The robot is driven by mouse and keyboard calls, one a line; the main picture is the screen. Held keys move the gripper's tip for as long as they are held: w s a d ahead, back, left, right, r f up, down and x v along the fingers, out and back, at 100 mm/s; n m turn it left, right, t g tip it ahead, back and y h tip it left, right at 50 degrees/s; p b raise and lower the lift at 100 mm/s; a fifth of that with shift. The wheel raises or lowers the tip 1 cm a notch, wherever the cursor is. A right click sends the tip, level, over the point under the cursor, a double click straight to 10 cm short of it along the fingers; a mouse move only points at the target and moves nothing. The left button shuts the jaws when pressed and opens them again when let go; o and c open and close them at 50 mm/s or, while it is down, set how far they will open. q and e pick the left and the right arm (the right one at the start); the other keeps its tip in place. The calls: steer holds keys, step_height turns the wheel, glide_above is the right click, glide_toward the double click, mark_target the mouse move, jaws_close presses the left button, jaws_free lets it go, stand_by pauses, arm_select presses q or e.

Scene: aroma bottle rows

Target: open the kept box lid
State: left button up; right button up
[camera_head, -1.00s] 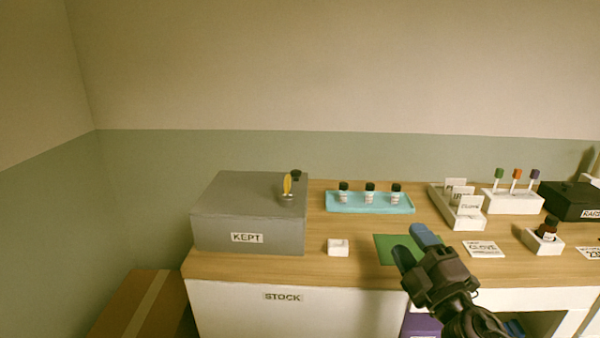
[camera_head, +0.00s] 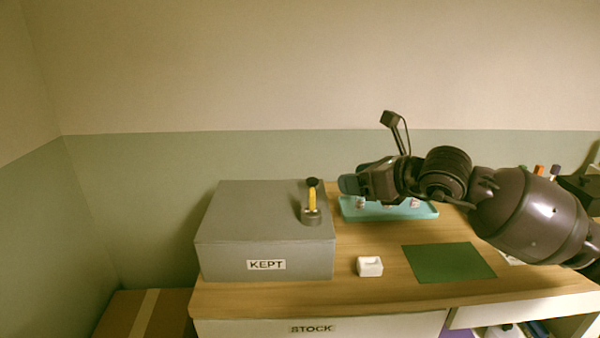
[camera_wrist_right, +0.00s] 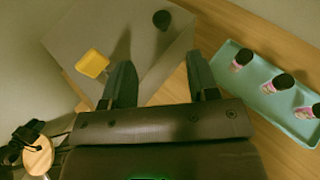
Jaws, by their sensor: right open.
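The grey box marked KEPT (camera_head: 265,230) stands at the left end of the desk with its lid shut. A yellow upright piece (camera_head: 312,199) stands near the right edge of the lid, with a black round knob (camera_head: 312,182) at its top end or just behind it. In the right wrist view the yellow piece (camera_wrist_right: 92,63) and black knob (camera_wrist_right: 161,19) appear apart, beyond the fingers. My right gripper (camera_head: 350,185) is open and empty, to the right of the box, with its fingers pointing left towards it. My left gripper is not in view.
A teal tray (camera_head: 425,212) with several small black-capped bottles (camera_wrist_right: 277,83) lies just under and right of my right gripper. A small white block (camera_head: 369,266) and green mat (camera_head: 448,262) lie in front. My right arm covers the desk's right side.

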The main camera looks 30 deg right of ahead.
mark_target(313, 180)
steer(key=b+x, duration=0.2)
steer(key=x, duration=0.6)
steer(key=shift+w+f, duration=0.2)
steer(key=shift+w, duration=0.15)
steer(key=shift+w+a+f, duration=0.15)
steer(key=shift+w, duration=0.15)
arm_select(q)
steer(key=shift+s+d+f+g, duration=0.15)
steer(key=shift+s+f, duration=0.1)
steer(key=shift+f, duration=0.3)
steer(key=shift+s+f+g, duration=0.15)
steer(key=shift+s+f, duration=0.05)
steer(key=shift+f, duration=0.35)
arm_select(e)
steer(key=shift+w+a+f, duration=0.1)
steer(key=shift+w+f, duration=0.05)
steer(key=shift+w, duration=0.45)
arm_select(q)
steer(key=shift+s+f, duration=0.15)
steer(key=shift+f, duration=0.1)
arm_select(e)
jaws_close()
